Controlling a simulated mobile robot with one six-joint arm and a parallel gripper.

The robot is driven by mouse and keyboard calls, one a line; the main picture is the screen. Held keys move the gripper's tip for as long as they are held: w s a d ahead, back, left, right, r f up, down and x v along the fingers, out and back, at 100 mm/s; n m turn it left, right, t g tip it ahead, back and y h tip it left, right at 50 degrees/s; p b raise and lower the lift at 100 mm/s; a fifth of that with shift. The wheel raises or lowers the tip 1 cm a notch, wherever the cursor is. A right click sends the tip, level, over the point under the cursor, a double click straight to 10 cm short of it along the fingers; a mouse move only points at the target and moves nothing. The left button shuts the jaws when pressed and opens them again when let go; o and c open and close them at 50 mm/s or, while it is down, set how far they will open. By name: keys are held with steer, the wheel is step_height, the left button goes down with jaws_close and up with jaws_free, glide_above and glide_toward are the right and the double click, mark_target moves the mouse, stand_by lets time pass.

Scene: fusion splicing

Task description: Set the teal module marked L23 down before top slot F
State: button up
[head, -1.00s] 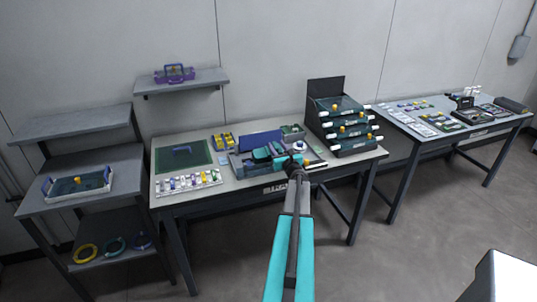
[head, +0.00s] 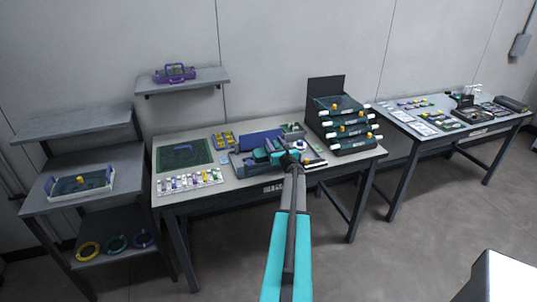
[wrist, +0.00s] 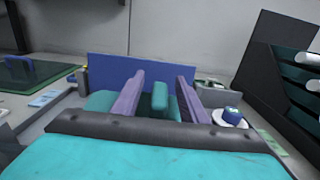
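My gripper (head: 290,156) is over the middle table, in front of the dark stacked trays' left side. In the wrist view its two purple-grey fingers (wrist: 161,82) stand apart. An upright teal block (wrist: 160,100) shows between them, with a visible gap on each side; I cannot tell whether it stands between the fingers or behind them. A wider teal body (wrist: 103,102) lies behind and below, before a blue panel (wrist: 110,70). No L23 marking is readable on any teal piece. The stacked trays (head: 352,145) have white end pieces; no slot letter F is readable.
A green mat (head: 198,152) and a strip of small coloured pieces (head: 190,181) lie on the table's left. A round white dish with a blue top (wrist: 231,117) stands right of the fingers. A second table (head: 470,135) with several trays is at the right.

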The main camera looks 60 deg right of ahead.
jaws_close()
steer(key=shift+r, duration=0.1)
stand_by(0.3)
steer(key=shift+r+b, duration=0.9)
steer(key=shift+r, duration=4)
